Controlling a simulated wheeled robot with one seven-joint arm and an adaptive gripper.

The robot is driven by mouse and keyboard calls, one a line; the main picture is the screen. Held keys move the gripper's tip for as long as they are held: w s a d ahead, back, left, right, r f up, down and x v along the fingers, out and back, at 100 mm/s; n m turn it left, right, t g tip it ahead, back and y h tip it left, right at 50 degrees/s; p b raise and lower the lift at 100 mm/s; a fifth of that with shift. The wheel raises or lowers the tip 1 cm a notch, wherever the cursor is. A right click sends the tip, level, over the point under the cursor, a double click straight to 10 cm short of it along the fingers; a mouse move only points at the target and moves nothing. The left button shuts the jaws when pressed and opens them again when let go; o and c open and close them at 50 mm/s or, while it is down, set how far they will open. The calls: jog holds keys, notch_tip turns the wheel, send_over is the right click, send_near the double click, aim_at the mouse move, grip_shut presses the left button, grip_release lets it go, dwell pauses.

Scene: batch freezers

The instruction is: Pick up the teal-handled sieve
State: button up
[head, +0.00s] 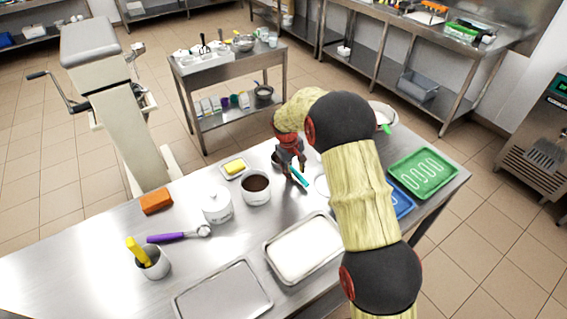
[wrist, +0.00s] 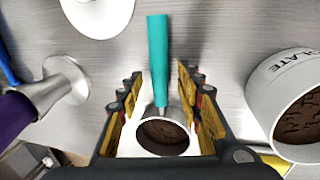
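The teal-handled tool (wrist: 158,60) lies on the steel table, its handle pointing away from my gripper in the wrist view. Its round metal head (wrist: 162,136) shows dark brown inside; I cannot make out any mesh. In the head view only its teal handle (head: 299,178) shows, below my gripper (head: 290,160). In the wrist view my gripper (wrist: 160,108) is open, with one finger on each side of the tool where the handle meets the head. Gaps show between the fingers and the handle. The head is hidden in the head view.
A white pot of brown contents (head: 256,190) stands close left of my gripper; its lettered wall (wrist: 290,80) is at right in the wrist view. A purple-handled metal tool (wrist: 60,88) is at left there. A white-filled tray (head: 303,247) lies nearer the table's front.

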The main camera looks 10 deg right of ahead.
jog(key=shift+c, duration=0.8)
jog(key=c, duration=0.7)
grip_shut()
jog(key=shift+r, duration=0.15)
